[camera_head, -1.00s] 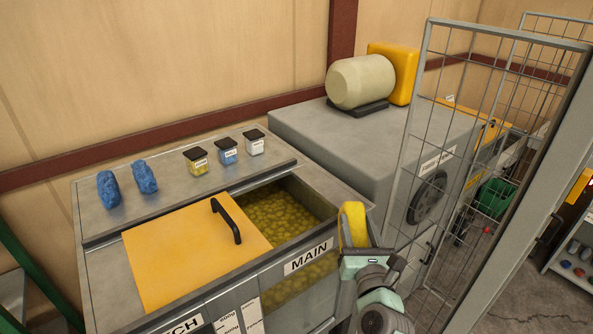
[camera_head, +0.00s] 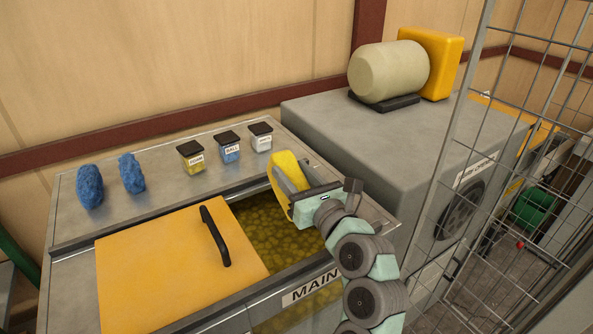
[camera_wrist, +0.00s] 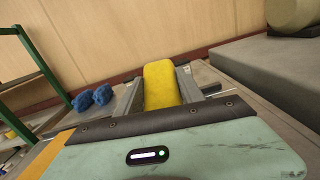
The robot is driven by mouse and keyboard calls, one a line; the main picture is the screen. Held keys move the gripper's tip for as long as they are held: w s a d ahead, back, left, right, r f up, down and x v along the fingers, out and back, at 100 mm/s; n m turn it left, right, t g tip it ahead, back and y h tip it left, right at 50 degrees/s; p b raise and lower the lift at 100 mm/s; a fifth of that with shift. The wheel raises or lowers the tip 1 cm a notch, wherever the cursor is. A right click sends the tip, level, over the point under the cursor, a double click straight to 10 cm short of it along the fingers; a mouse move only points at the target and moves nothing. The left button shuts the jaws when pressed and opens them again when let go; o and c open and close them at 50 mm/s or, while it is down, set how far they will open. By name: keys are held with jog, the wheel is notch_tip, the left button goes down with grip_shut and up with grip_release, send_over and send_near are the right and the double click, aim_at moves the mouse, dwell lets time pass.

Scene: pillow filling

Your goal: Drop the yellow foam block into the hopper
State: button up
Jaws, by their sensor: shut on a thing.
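The yellow foam block (camera_head: 284,172) is held in my gripper (camera_head: 290,182), which is shut on it. In the wrist view the block (camera_wrist: 161,84) sits between the two fingers of my gripper (camera_wrist: 160,92). In the head view the block is above the right part of the hopper opening. The hopper (camera_head: 318,272), labelled MAIN, is partly filled with yellow-green pieces (camera_head: 268,235). My wrist and arm hide part of its right side.
A yellow lid (camera_head: 165,275) with a black handle (camera_head: 215,237) covers the left part of the bin. Two blue pieces (camera_head: 90,186) and three small jars (camera_head: 229,147) stand on the back ledge. A grey machine (camera_head: 410,135) and a wire mesh gate (camera_head: 490,170) are to the right.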

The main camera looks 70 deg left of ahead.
jog(key=o, duration=1.5)
jog(key=shift+s+d, duration=0.1)
jog(key=shift+d, duration=0.05)
jog(key=shift+c, duration=0.2)
jog(key=w+d+b, duration=0.1)
jog(key=d, duration=0.9)
jog(key=shift+d+f, duration=0.2)
jog(key=shift+d, duration=0.15)
jog(key=shift+o, duration=0.2)
jog(key=o, duration=0.6)
